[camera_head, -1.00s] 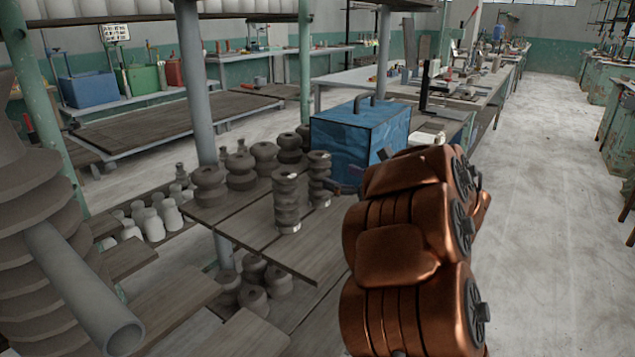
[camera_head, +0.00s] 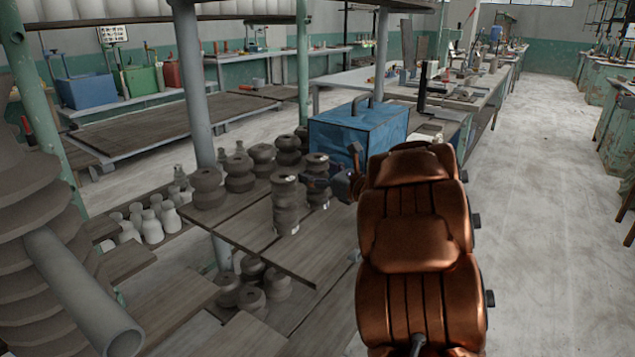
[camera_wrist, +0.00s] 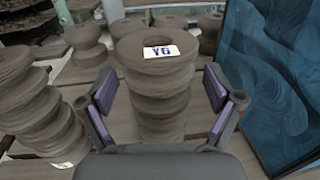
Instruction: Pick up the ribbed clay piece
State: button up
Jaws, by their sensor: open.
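A dark ribbed clay piece (camera_wrist: 160,85) with a white "Y6" label on top stands upright, straight ahead in the wrist view. My gripper (camera_wrist: 162,92) is open, with one finger pad on each side of this piece in the picture; I cannot tell whether either touches it. In the head view, the same piece (camera_head: 317,164) stands on the wooden shelf board, partly hidden by my gripper (camera_head: 328,184), which reaches it from the right. A second tall ribbed clay piece (camera_head: 285,206) stands nearer on the board and shows at the left in the wrist view (camera_wrist: 38,112).
A blue box (camera_head: 352,137) stands close behind and right of the piece. Several squat dark clay pieces (camera_head: 240,174) stand behind on the board, and pale bottles (camera_head: 158,208) stand lower left. A metal post (camera_head: 193,90) rises behind the board. Open floor (camera_head: 550,180) lies to the right.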

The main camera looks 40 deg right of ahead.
grip_shut()
dwell(0.8)
